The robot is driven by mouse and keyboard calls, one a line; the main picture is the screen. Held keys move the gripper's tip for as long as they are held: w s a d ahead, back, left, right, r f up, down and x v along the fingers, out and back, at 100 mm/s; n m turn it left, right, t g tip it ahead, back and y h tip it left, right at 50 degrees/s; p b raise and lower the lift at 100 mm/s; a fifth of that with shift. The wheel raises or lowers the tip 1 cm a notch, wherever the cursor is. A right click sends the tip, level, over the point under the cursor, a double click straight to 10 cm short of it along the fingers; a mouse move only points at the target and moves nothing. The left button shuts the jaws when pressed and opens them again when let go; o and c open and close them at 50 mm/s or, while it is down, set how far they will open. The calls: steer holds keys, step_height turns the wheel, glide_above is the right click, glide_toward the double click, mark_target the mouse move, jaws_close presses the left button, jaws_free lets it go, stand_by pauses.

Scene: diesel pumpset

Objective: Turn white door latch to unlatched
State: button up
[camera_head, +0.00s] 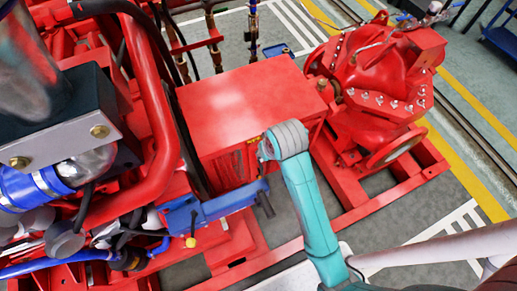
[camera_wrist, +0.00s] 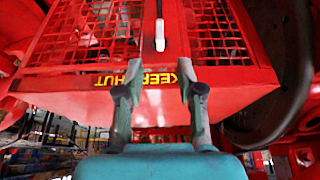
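The white door latch (camera_wrist: 159,36) shows in the wrist view, upright on the dark seam between two red mesh doors (camera_wrist: 220,40). Yellow lettering, partly hidden by my fingers, runs along the solid red strip near it. My gripper (camera_wrist: 158,74) is open, its two grey fingers spread either side of the seam, with nothing between them. The latch lies beyond the fingertips in the picture, roughly in line with the gap; I see no contact. In the head view my teal arm reaches to the side of the red box (camera_head: 250,105); the latch and fingers are hidden there.
In the head view a red engine with thick pipes (camera_head: 160,110) stands left of the box. A blue bracket (camera_head: 215,207) juts out near my arm. A red pump (camera_head: 375,85) stands right. A dark round part (camera_wrist: 272,110) lies right in the wrist view.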

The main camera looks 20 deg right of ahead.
steer(key=x, duration=1)
jaws_close()
